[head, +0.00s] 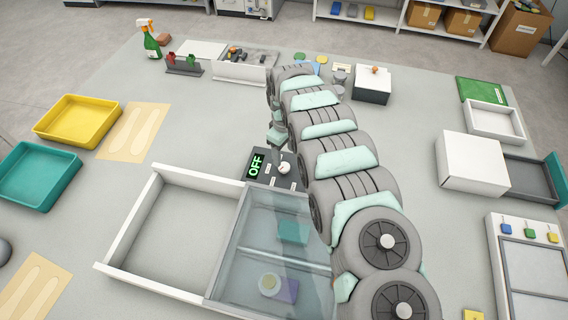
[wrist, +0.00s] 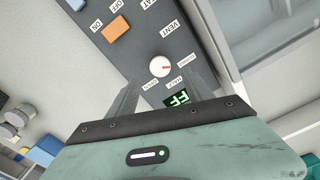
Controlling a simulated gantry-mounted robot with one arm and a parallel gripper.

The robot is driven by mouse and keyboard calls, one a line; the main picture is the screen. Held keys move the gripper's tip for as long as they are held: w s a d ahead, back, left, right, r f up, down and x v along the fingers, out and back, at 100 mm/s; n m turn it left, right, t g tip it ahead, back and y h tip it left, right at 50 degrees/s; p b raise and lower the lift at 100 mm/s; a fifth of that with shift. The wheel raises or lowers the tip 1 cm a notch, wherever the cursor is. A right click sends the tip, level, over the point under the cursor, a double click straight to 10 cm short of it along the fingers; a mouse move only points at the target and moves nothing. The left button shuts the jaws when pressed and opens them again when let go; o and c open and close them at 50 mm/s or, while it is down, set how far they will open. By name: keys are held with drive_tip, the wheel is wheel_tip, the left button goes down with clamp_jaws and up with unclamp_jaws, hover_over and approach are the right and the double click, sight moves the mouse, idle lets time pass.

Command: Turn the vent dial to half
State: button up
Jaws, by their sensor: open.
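The vent dial (wrist: 160,66) is a small white round knob with a red mark, on a dark control panel (wrist: 190,30). In the wrist view its red mark points right, toward a small label too blurred to read surely; other small labels lie below the knob. The dial (head: 284,168) also shows in the head view, beside a green OFF display (head: 256,166). My gripper (wrist: 160,75) is open, its two fingers spread on either side of the dial's near side. I cannot tell whether they touch it. In the head view my gripper (head: 277,137) is small, near the panel's far edge.
An orange switch (wrist: 117,28) sits on the panel near ON and OFF labels. In the head view a glass-covered box (head: 262,235) and a white-walled tray (head: 150,185) stand in front of the panel.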

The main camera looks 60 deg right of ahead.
sight(284, 166)
drive_tip(key=shift+f+b, duration=0.75)
drive_tip(key=shift+f, duration=2.55)
clamp_jaws()
